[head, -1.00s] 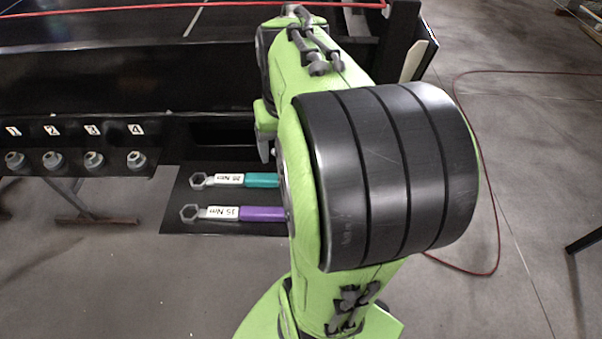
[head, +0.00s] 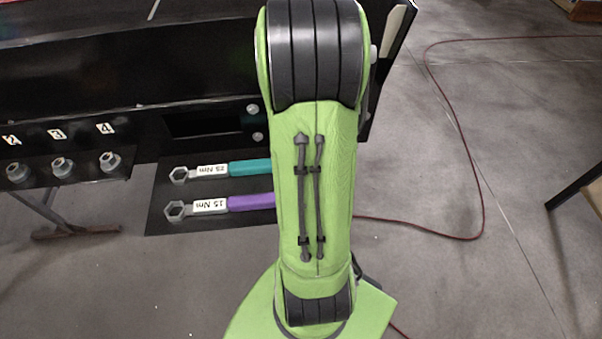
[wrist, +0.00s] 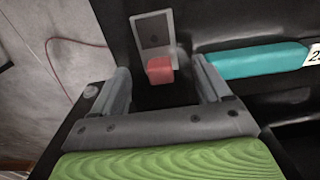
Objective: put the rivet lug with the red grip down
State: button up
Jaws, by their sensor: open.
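The rivet lug (wrist: 152,30) shows in the wrist view as a grey plate with a dark square face and a red grip (wrist: 160,70) at its near end. It is on the black surface, with the red grip at the mouth of my gripper (wrist: 162,84). My gripper is open, one finger to each side of the red grip, with gaps visible on both sides. Whether the lug is resting flat or fixed upright I cannot tell. In the head view my arm hides the gripper and the lug.
A teal-handled wrench (head: 250,167) lies on a black panel (head: 160,222) with a purple-handled wrench (head: 250,202) nearer. The teal handle (wrist: 258,60) is close right of my gripper in the wrist view. Numbered nuts (head: 62,167) stand at left. A red cable (head: 470,170) crosses the floor.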

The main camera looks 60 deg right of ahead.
jog(key=shift+w+f, duration=0.15)
jog(key=shift+f, duration=0.8)
jog(key=shift+r, duration=0.1)
jog(key=shift+c, duration=1.3)
jog(key=c, duration=1.1)
notch_tip(320, 180, up, 10)
jog(key=shift+r+p, duration=0.1)
jog(key=shift+p, duration=0.75)
